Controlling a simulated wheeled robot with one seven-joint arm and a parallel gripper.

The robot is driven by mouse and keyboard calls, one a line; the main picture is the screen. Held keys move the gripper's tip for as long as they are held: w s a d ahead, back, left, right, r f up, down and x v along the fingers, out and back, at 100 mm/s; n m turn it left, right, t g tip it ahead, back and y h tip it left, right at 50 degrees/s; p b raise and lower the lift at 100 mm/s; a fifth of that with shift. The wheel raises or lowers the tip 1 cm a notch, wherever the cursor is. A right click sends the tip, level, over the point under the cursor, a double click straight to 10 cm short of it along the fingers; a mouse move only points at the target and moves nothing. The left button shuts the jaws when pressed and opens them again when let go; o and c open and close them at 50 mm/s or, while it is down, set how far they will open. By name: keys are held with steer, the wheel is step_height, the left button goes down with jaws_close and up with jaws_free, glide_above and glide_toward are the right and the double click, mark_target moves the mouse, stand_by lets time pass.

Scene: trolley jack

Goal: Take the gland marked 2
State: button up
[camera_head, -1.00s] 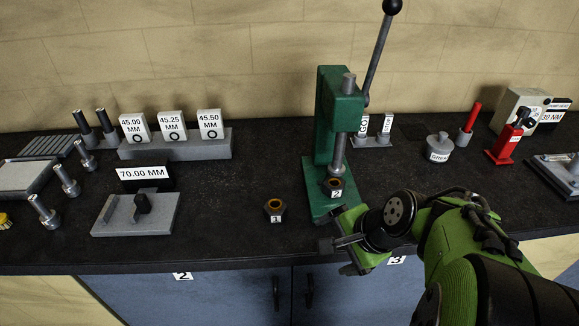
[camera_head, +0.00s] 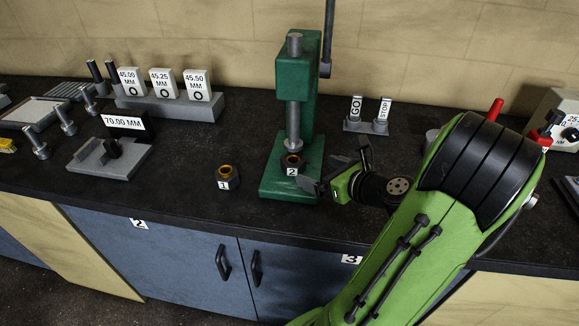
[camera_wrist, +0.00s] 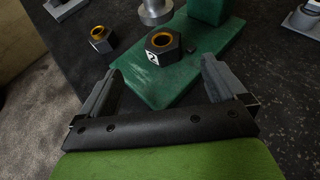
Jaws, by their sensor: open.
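The gland marked 2 (camera_head: 292,165) is a dark hex nut with an orange-brown bore. It sits on the green base of the press, under the ram. In the wrist view the same gland (camera_wrist: 162,47) lies ahead of my gripper (camera_wrist: 158,82), roughly between the lines of the two open fingers and beyond their tips. My gripper (camera_head: 340,172) is open and empty, just right of the press base in the head view. The gland marked 1 (camera_head: 228,178) stands on the bench to the left; it also shows in the wrist view (camera_wrist: 102,38).
The green press (camera_head: 297,75) rises behind gland 2, with its ram (camera_head: 293,125) close over it. A gauge holder with GO and STOP tags (camera_head: 366,124) stands at the right. A 70.00 MM block (camera_head: 126,125) is at left. Bench between is clear.

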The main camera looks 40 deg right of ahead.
steer(key=b, duration=0.1)
glide_toward(290, 159)
steer(key=x, duration=0.3)
steer(key=shift+s+f, duration=0.1)
steer(key=shift+f, duration=0.05)
steer(key=b+x, duration=0.1)
steer(key=x, duration=0.5)
steer(key=shift+s, duration=0.15)
steer(key=shift+c, duration=0.7)
steer(key=c, duration=1.4)
